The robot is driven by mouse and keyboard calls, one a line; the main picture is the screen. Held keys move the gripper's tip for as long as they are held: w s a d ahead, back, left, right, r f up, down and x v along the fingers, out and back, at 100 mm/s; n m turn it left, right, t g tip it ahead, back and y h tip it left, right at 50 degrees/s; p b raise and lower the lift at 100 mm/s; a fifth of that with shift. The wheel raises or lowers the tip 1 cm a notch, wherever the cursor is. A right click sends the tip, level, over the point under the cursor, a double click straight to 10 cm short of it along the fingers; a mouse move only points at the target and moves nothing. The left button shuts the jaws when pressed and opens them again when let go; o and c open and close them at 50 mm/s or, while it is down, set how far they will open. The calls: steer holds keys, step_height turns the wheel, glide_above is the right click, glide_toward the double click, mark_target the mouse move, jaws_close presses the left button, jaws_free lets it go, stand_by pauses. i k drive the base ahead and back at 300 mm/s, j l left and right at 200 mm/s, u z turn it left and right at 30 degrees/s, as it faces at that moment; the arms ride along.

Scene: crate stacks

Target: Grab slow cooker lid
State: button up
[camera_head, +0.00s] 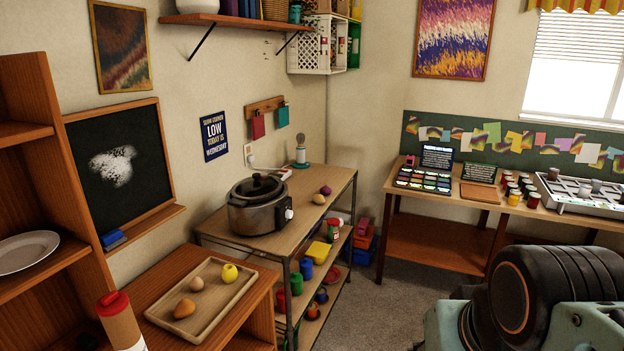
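The slow cooker (262,215) stands on the top of a metal-framed wooden shelf unit against the left wall. It has a grey metal body with a white control knob on its right side. Its dark lid (256,188) sits on top, with a black knob in the middle. Part of my arm shows at the lower right, well apart from the cooker. My gripper is not in the picture.
A potato-like item and a purple item (326,190) lie right of the cooker on the shelf unit top (300,235). A wooden tray (232,305) with several food items is in front. A table (460,205) stands at the right. Carpet (385,310) between is clear.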

mark_target(256, 186)
steer(key=i+l+u, duration=0.1)
steer(key=i+u, duration=0.2)
steer(key=i, duration=0.2)
steer(key=i+l+u, duration=0.3)
steer(key=i, duration=0.15)
steer(key=i+j, duration=0.05)
steer(key=j, duration=0.05)
